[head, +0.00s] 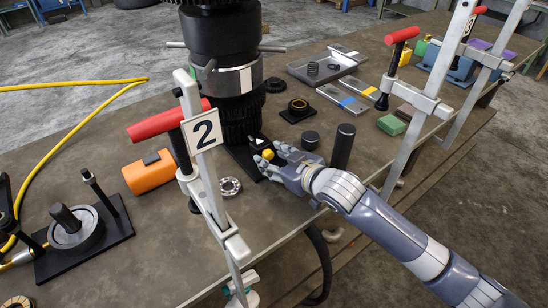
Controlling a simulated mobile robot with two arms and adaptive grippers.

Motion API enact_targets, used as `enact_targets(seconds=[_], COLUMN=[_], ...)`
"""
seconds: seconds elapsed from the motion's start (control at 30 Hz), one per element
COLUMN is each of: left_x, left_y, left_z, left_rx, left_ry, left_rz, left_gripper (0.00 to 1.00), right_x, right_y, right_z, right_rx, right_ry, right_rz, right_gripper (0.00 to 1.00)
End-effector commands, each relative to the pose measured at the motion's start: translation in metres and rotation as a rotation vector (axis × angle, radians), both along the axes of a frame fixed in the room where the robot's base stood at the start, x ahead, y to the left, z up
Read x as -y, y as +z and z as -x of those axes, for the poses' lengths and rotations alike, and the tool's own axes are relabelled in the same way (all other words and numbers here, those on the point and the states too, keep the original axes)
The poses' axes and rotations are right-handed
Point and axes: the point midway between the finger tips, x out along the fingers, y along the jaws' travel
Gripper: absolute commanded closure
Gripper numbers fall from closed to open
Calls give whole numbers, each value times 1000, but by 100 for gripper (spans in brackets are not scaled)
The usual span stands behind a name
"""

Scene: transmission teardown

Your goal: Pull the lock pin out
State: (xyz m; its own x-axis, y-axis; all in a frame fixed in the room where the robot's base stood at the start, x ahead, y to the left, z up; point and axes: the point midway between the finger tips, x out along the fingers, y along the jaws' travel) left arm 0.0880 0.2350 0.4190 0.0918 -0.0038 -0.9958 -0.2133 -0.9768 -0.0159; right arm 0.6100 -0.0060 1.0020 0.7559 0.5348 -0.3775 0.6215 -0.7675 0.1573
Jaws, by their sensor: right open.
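A tall black and silver transmission assembly (228,60) stands upright on the bench. A small yellow knob (268,154), which looks like the head of the lock pin, sits at the front right of its base, on a dark plate. My right gripper (262,157) comes in from the right, low over the bench. Its open fingers are around or right beside the knob. I cannot tell whether they touch it. The pin's shaft is not visible. My left gripper is not in view.
A bar clamp (205,150) with a red handle and a "2" tag stands left of my right gripper. A black cylinder (343,146) stands close behind the hand. More clamps rise at the right edge, and a bearing ring (229,187) lies in front.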

Motion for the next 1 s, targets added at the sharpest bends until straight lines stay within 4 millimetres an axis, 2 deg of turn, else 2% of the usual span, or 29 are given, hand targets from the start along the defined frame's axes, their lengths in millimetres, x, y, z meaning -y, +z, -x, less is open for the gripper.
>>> enact_targets(seconds=[0.03, 0.2, 0.43, 0.67, 0.97, 1.0], left_x=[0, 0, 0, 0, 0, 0], left_y=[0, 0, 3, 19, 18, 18], left_z=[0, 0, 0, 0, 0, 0], left_rx=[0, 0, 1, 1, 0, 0], left_ry=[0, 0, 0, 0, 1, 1], left_rz=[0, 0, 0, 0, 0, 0], left_gripper=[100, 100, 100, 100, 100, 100], right_x=[0, 0, 2, 15, 17, 17], right_y=[0, 0, 0, 1, -1, -2], right_z=[0, 0, 3, 21, 23, 24], right_rx=[0, -1, -2, -7, -3, -4], right_ry=[0, 0, -1, 0, 0, 0], right_rz=[0, 1, 0, 1, 1, 2], right_gripper=[63, 100, 100, 100, 100, 72])
